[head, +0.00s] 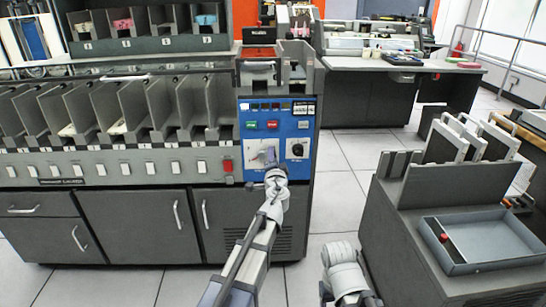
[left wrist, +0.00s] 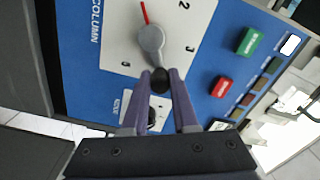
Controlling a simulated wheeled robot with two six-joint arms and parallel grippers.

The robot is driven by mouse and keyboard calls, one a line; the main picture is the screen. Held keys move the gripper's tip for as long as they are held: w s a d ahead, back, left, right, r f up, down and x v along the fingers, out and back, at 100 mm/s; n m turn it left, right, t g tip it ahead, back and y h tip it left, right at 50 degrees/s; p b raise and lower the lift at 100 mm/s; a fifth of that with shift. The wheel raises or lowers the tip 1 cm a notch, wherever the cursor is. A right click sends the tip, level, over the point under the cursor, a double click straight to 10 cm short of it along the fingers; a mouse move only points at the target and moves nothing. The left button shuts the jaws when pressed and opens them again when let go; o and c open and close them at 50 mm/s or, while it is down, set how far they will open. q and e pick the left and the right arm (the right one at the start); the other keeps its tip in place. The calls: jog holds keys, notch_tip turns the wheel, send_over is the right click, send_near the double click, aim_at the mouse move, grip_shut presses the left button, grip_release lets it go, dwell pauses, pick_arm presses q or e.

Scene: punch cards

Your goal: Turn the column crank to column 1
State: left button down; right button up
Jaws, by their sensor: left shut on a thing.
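The column crank (left wrist: 151,40) is a grey arm on a white dial plate (left wrist: 118,42) marked COLUMN, on a blue panel (head: 249,113). Its black knob (left wrist: 160,80) sits between the fingertips of my left gripper (left wrist: 162,76), which is shut on it. A red pointer (left wrist: 145,12) at the hub points to the top of the left wrist view. The digits 2 and 3 show right of it; the number at its tip is out of frame. In the head view my left gripper (head: 272,172) covers part of the dial.
A green button (left wrist: 249,41) and a red button (left wrist: 221,87) sit beside the dial. A smaller dial (head: 297,149) is on its right in the head view. A grey cart with a tray (head: 450,270) stands at the right; open floor (head: 345,190) lies between.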

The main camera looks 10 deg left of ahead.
pick_arm(q)
jog(key=c, duration=0.7)
grip_release()
jog(key=shift+s, duration=0.1)
jog(key=v, duration=0.7)
jog(key=shift+s+d, duration=0.1)
jog(key=shift+s, duration=0.25)
